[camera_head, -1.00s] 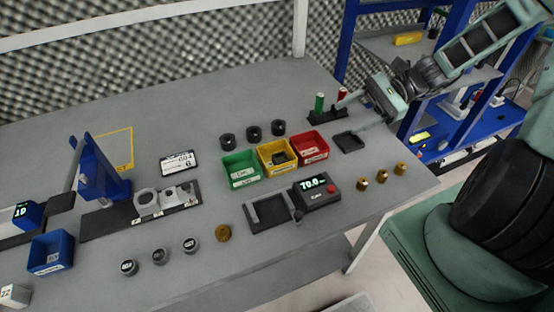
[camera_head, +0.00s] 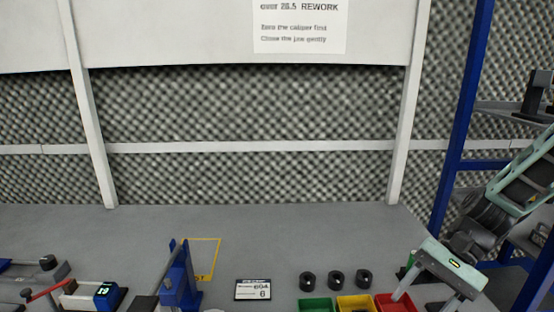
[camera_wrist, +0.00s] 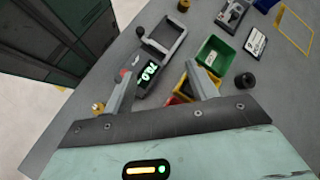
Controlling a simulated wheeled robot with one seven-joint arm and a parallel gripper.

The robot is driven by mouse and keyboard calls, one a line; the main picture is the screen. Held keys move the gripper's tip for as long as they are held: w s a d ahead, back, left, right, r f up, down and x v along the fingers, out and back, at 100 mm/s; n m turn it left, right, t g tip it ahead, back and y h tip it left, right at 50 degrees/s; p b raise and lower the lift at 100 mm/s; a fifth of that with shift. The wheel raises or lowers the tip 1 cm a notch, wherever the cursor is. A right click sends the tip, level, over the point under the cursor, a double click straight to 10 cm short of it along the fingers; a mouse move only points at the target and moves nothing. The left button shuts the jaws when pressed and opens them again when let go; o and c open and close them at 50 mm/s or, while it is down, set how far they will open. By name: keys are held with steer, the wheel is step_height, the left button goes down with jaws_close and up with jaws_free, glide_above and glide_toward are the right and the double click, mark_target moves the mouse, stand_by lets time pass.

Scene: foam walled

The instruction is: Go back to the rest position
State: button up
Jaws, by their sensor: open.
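My gripper (camera_head: 430,296) is open and empty above the right part of the grey bench, beside the red bin in the head view. In the wrist view its two fingers (camera_wrist: 164,86) stand apart with nothing held between them. Beyond them lie the green bin (camera_wrist: 213,56), the black scale with a lit display (camera_wrist: 148,72), and partly hidden yellow and red bins. My arm reaches in from the right edge of the head view.
The green (camera_head: 315,306), yellow (camera_head: 355,303) and red bins stand at the bench front. Black rings (camera_head: 335,280) sit behind them. A label card (camera_head: 253,289) and a blue press (camera_head: 178,277) stand left. Blue shelving (camera_head: 457,120) rises at right. The rear bench is clear.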

steer(key=s+a+r+n+t+h, duration=0.2)
steer(key=s+a+r+n+h, duration=0.1)
steer(key=s+a+n, duration=0.3)
steer(key=s+a+r+n+t+h, duration=0.1)
steer(key=s+a+r+n+h, duration=0.3)
steer(key=n, duration=0.5)
steer(key=s+a, duration=0.2)
steer(key=s, duration=0.1)
steer(key=shift+s+a+n+t+h, duration=0.3)
steer(key=shift+s+a+t+h, duration=0.05)
steer(key=shift+t+h, duration=0.05)
stand_by(0.6)
